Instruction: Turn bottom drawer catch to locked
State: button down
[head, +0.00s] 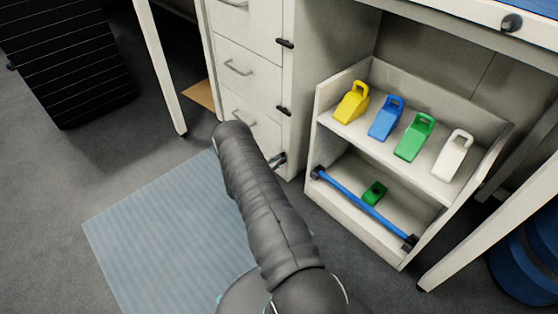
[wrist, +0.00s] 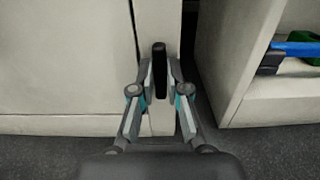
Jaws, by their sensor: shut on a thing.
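The bottom drawer catch (wrist: 160,68) is a narrow black bar on the pale strip at the cabinet's right edge. It stands upright in the wrist view. My gripper (wrist: 160,78) is shut on it, one finger on each side. In the head view my gripper (head: 278,160) shows only partly beside my dark arm, low at the cabinet's edge. The catch cannot be made out clearly there. The bottom drawer (head: 240,112) is partly hidden by my arm and looks closed.
Two more black catches, the upper (head: 285,43) and middle (head: 283,110), sit higher on the same strip. A blue mat (head: 165,235) lies on the floor at left.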

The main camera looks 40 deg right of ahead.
jog(key=shift+f+m+b, duration=0.1)
jog(key=shift+m+b, duration=0.2)
jog(key=shift+b, duration=0.1)
jog(key=shift+s+f+m+b, duration=0.1)
jog(key=shift+m+b, duration=0.95)
jog(key=shift+m, duration=1.8)
jog(key=shift+s+f+m+b, duration=0.15)
jog(key=shift+m+b, duration=0.95)
jog(key=shift+m, duration=1.8)
jog(key=shift+s+m+b, duration=0.1)
jog(key=shift+m+b, duration=0.95)
jog(key=shift+m, duration=1.8)
jog(key=c, duration=1.2)
grip_release()
jog(key=shift+o, duration=0.2)
